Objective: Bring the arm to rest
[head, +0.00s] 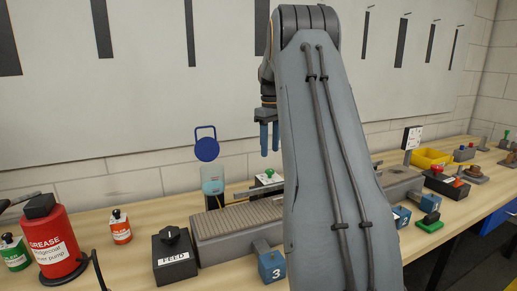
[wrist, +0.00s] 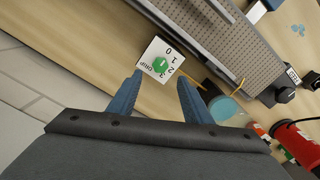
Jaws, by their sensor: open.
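My gripper (head: 270,139) hangs in the air above the workbench in the head view, beside my large grey arm link, which hides part of the bench. Its blue fingers point down. In the wrist view the two blue fingers of my gripper (wrist: 155,97) stand apart with nothing between them. Beyond their tips is a white-topped drip dial (wrist: 158,62) with a green knob. The same dial (head: 268,179) shows in the head view on the bench behind the conveyor, below my gripper and apart from it.
A ribbed conveyor (head: 235,220) runs along the bench. A FEED box (head: 174,258), a red grease pump (head: 52,245) and a clear cup with a blue lid (head: 212,180) stand at left. A yellow tray (head: 432,158) is at right. A white board (head: 130,80) covers the wall behind.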

